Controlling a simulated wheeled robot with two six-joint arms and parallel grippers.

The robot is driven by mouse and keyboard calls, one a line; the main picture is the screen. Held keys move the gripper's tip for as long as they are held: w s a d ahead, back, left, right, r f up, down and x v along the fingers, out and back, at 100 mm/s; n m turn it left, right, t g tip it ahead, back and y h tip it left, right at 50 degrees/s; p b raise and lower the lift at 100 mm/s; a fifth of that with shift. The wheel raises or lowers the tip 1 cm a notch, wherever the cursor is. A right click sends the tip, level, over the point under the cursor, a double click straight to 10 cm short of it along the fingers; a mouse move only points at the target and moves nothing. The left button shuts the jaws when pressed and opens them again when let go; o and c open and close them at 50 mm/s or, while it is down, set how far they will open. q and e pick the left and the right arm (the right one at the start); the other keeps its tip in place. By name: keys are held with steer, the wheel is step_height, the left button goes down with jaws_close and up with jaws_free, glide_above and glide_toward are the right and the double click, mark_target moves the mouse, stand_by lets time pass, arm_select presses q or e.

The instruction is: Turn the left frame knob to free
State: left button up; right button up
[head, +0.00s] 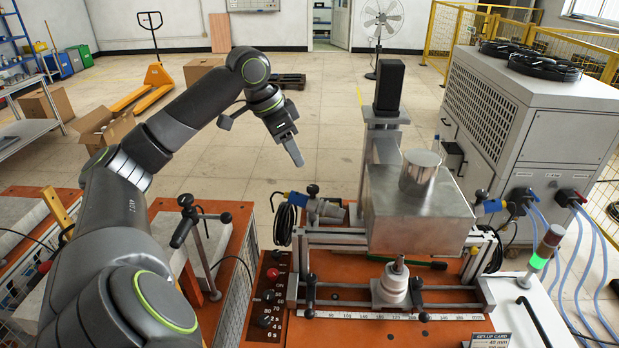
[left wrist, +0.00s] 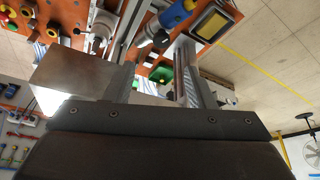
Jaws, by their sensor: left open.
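My left gripper (head: 294,152) hangs above and behind the left end of the heater frame (head: 335,237), apart from it. In the left wrist view its two fingers (left wrist: 156,62) are spread, with nothing held between them. A black knob (head: 312,190) stands at the frame's left end by a blue connector (head: 297,198). My right gripper is out of view.
A metal box with a cylinder (head: 420,170) stands on the frame. A black T-handle clamp (head: 190,215) rises on the left orange bench. A control panel (head: 267,300) has a red button and black knobs. A chiller cabinet (head: 530,130) stands at right.

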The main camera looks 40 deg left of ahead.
mark_target(312, 187)
arm_select(q)
steer(key=p+x, duration=0.2)
steer(key=x, duration=0.8)
steer(key=shift+w+r, duration=0.1)
steer(key=shift+w+f+p, duration=0.25)
steer(key=shift+f+p, duration=0.05)
steer(key=shift+f, duration=0.35)
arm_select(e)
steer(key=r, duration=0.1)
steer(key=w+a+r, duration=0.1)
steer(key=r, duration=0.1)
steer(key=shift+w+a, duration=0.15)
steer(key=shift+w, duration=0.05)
arm_select(q)
steer(key=shift+d, duration=0.1)
steer(key=shift+c, duration=0.3)
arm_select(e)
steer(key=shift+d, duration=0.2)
arm_select(q)
steer(key=c, duration=0.9)
steer(key=shift+r, duration=0.1)
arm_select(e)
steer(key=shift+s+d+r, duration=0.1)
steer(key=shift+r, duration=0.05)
